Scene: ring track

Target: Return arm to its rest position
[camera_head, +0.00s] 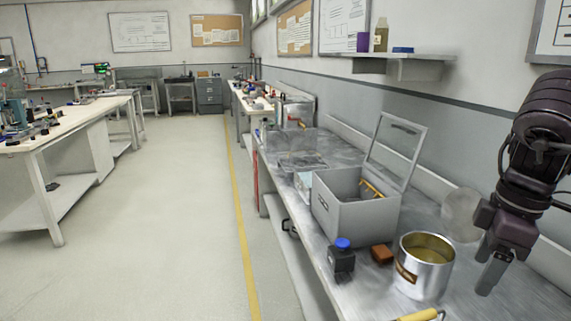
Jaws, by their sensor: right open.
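My right gripper (491,262) hangs at the right side of the head view, fingers pointing down, and is open with nothing between its fingers. Its dark arm comes down from the upper right. It is to the right of a metal can (424,268) and appears above the metal workbench (480,302). My left arm and gripper do not show.
Beside the can are a brown block (382,254), a dark bottle with a blue cap (342,256) and a grey box (352,213) with its framed lid raised. A yellow-handled tool (420,315) lies at the front edge. A wall shelf (405,62) is above. The floor (170,220) is clear.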

